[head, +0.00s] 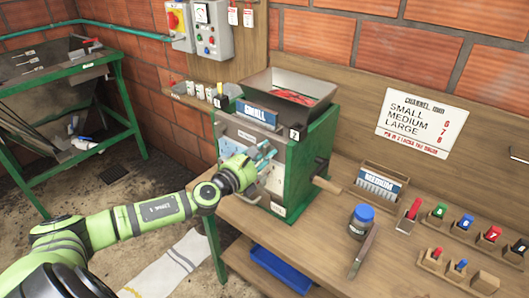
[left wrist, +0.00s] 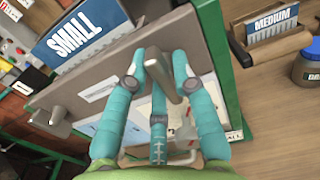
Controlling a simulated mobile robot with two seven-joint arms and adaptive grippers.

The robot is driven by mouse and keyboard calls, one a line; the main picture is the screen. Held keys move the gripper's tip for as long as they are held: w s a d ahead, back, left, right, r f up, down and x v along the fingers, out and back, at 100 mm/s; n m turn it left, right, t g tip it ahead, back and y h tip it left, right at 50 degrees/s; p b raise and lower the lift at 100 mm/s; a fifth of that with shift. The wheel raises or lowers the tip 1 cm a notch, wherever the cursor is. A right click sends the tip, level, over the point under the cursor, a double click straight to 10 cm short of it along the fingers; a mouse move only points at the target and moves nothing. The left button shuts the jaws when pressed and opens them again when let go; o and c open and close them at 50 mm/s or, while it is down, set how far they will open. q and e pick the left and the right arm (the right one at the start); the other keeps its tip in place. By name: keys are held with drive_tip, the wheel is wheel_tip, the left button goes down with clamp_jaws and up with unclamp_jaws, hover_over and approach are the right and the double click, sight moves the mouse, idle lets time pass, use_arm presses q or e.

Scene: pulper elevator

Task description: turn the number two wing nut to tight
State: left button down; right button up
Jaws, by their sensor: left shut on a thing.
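The green pulper (head: 312,150) stands on the bench with a grey metal front. My left gripper (head: 263,157) is at that front, its teal fingers shut around a grey wing nut (left wrist: 163,75). In the left wrist view the gripper (left wrist: 158,65) has one finger on each side of the nut and a third below. A "2" tag (head: 295,134) is on the pulper's corner above this side, and a "1" tag (head: 217,104) is on the other corner. Another grey nut (left wrist: 50,120) is at the left of the front, apart from my fingers. The nut's number is not readable. My right gripper is not in view.
A blue SMALL plate (head: 257,113) sits at the pulper's top front, below the hopper (head: 290,88). A crank handle (head: 327,185) sticks out right. A MEDIUM plate holder (head: 380,185), blue-lidded jar (head: 361,220) and several coloured blocks stand on the bench.

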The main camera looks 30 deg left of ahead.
use_arm(q)
drive_tip(key=shift+a, duration=0.15)
drive_tip(key=c, duration=0.9)
unclamp_jaws()
drive_tip(key=shift+a, duration=0.15)
drive_tip(key=s, duration=1.2)
drive_tip(key=shift+a, duration=0.4)
drive_tip(key=shift+a+f, duration=0.1)
